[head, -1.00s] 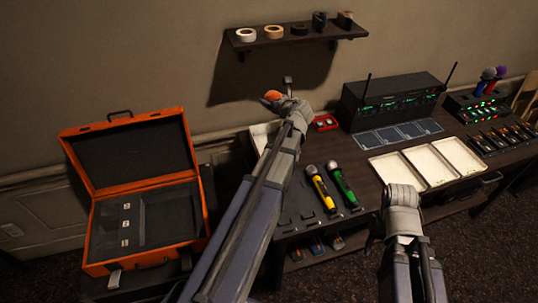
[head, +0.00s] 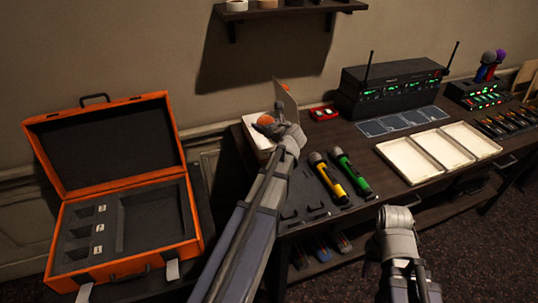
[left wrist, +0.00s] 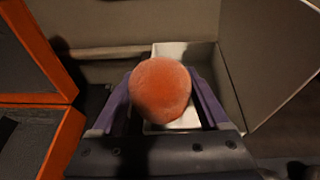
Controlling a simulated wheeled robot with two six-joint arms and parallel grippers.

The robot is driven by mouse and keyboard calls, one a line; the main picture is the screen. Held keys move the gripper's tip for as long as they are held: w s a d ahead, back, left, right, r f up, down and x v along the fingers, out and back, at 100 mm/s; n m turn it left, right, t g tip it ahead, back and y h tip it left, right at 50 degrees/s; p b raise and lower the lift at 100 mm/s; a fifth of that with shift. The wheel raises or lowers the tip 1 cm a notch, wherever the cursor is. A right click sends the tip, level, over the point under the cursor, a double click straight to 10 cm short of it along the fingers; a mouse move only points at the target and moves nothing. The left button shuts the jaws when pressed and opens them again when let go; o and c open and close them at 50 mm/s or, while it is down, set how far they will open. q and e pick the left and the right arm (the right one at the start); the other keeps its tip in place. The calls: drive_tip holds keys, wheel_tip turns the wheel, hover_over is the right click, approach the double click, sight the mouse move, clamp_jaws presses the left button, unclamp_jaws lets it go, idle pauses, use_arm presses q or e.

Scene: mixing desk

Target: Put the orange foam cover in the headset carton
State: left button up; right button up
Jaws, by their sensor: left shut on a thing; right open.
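The orange foam cover (head: 266,118) is a small round ball between the fingers of my left gripper (head: 270,127). In the left wrist view the foam cover (left wrist: 160,88) sits between both purple fingers of the left gripper (left wrist: 160,97), which are shut on it. The headset carton (head: 250,138) is a pale open box at the desk's left end, its lid (head: 287,103) raised. In the left wrist view the foam cover appears over the carton's white inside (left wrist: 183,52) and hides part of it. My right gripper (head: 397,217) is open and empty in front of the desk.
An open orange case (head: 125,270) stands left of the desk. Yellow (head: 328,177) and green (head: 350,172) microphones lie right of my left arm. White trays (head: 440,150), a rack receiver (head: 392,90) and a small red box (head: 323,113) are further right. A shelf (head: 285,10) hangs above.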

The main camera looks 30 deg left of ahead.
use_arm(q)
drive_tip(key=w+a+r+m+t+p, duration=0.1)
drive_tip(key=w+a+r+p, duration=0.2)
drive_tip(key=w+r+p, duration=0.5)
drive_tip(key=w+a+r+p, duration=0.4)
drive_tip(key=r+p, duration=0.6)
drive_tip(key=p, duration=0.2)
use_arm(e)
wheel_tip(320, 180, up, 18)
use_arm(q)
drive_tip(key=shift+h, duration=0.3)
drive_tip(key=f+b, duration=2.8)
drive_tip(key=shift+d+f+b, duration=0.15)
drive_tip(key=shift+d+b, duration=0.1)
drive_tip(key=shift+b, duration=0.05)
use_arm(e)
wheel_tip(320, 180, down, 28)
drive_tip(key=shift+f, duration=0.15)
use_arm(q)
drive_tip(key=shift+f+b, duration=0.65)
use_arm(e)
drive_tip(key=shift+f, duration=0.6)
use_arm(q)
drive_tip(key=shift+r, duration=0.1)
drive_tip(key=o, duration=1.2)
drive_tip(key=shift+c, duration=0.2)
use_arm(e)
drive_tip(key=shift+r, duration=0.1)
